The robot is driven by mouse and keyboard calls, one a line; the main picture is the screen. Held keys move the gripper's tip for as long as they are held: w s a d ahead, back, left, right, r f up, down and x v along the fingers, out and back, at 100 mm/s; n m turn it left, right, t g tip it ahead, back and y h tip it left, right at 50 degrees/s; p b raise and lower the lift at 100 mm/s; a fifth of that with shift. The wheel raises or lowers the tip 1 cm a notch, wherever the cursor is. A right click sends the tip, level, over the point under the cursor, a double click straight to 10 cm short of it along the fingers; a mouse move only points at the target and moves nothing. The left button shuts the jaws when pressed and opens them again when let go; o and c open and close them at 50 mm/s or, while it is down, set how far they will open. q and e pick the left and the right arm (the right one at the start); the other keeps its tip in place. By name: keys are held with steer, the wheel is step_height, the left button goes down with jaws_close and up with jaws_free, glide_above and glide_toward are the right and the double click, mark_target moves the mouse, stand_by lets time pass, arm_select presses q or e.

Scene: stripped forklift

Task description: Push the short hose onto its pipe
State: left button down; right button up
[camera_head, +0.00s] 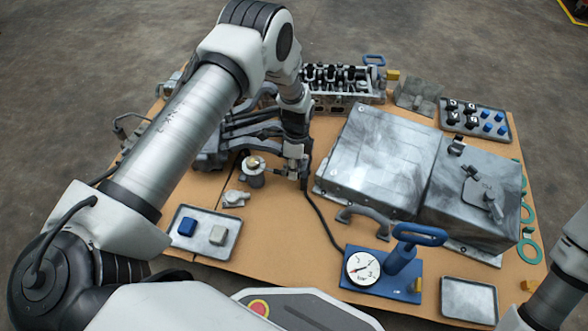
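My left gripper (296,172) points down over the middle of the table, just right of a small round metal fitting (254,172). Its fingers are small and dark here, and I cannot tell whether they are open or shut or hold anything. A thin black hose or cable (323,222) runs from beside the gripper toward the gauge. A curved grey piece (362,213) lies in front of the big metal box. I cannot tell for sure which piece is the short hose, nor which pipe it belongs to. Only a part of my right arm shows at the lower right; its gripper is out of view.
A metal box (375,150) and a grey unit (470,200) fill the right side. An engine head (338,88) stands at the back. A gauge pump (370,272) is in front, with trays (204,247) (469,303) on either side. Dark manifold pipes (250,128) lie behind the gripper.

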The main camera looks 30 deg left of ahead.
arm_select(q)
steer(key=shift+s+a+r+p, duration=0.15)
steer(key=shift+a+p, duration=0.35)
steer(key=shift+a, duration=0.05)
steer(key=shift+s+a, duration=0.1)
steer(key=shift+a, duration=0.25)
steer(key=shift+f, duration=0.2)
steer(key=c, duration=1.1)
jaws_free()
steer(key=shift+a, duration=0.2)
steer(key=shift+c, duration=0.2)
step_height(320, 180, up, 12)
steer(key=w, duration=0.2)
steer(key=shift+a, duration=0.25)
steer(key=shift+w+f, duration=0.1)
